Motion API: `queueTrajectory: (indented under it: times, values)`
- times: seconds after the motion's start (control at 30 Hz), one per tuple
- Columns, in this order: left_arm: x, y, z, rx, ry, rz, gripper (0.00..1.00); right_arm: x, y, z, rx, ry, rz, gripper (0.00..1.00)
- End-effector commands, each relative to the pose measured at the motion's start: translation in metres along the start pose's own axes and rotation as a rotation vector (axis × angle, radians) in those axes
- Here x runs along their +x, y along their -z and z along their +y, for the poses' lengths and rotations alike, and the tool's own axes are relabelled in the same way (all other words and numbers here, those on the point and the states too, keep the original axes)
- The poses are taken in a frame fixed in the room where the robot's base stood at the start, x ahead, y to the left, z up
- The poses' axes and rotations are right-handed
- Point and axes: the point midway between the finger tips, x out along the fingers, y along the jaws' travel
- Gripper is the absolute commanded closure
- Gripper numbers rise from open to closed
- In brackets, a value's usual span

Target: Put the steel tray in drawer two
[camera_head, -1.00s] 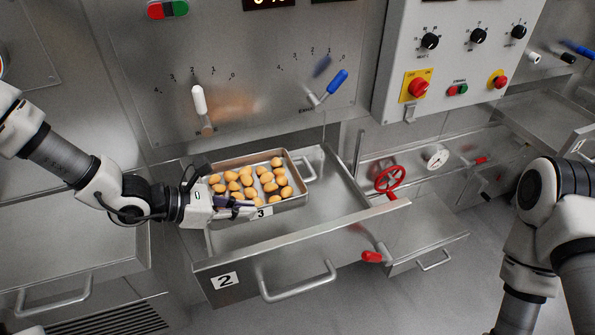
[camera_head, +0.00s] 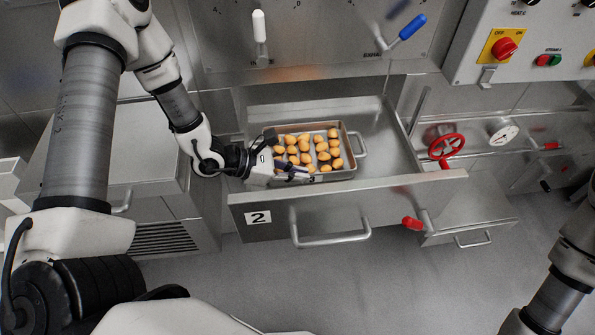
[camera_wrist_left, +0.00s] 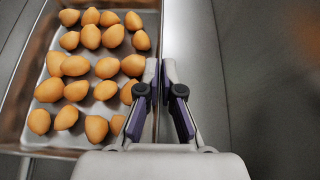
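The steel tray (camera_head: 350,143), loaded with several rows of round golden pasta pieces (camera_head: 305,150), is inside the pulled-out drawer two (camera_head: 378,140), toward its left side. I cannot tell whether it rests on the drawer floor. My left gripper (camera_head: 306,174) is at the tray's front-left. In the left wrist view its fingers (camera_wrist_left: 164,95) are nearly closed with the rim of the tray (camera_wrist_left: 84,108) between them. A loop handle (camera_head: 358,146) sticks out at the tray's right end. My right gripper is outside the frame; only part of that arm shows at lower right.
Drawer two's front carries a "2" label (camera_head: 258,218) and a bar handle (camera_head: 330,237). A red-knobbed lever (camera_head: 412,223), a red handwheel (camera_head: 446,148) and a gauge (camera_head: 503,131) are to the right. White (camera_head: 260,27) and blue (camera_head: 413,26) levers stand behind. The drawer's right part is empty.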

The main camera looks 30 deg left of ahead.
Motion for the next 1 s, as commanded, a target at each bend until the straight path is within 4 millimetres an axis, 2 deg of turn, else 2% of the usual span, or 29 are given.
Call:
queueTrajectory:
  times: [0.13, 0.2, 0.23, 0.63, 0.77, 1.0]
  values:
    - [0.002, 0.003, 0.000, 0.001, -0.001, -0.002, 1.00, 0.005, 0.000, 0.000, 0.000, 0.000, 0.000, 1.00]
    - [0.001, 0.002, 0.000, 0.000, 0.000, 0.000, 0.75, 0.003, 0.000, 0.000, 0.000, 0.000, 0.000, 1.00]
    - [0.001, 0.002, 0.000, 0.000, 0.000, 0.000, 0.69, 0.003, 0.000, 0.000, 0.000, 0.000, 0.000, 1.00]
    - [-0.004, -0.002, 0.001, -0.002, -0.003, -0.001, 0.69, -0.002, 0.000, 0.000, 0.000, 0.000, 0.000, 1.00]
    - [-0.021, -0.002, 0.002, -0.006, -0.007, -0.004, 0.69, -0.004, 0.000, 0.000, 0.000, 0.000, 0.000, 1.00]
    - [-0.065, -0.004, 0.001, -0.005, -0.007, -0.008, 0.69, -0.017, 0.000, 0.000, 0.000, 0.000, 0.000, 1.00]
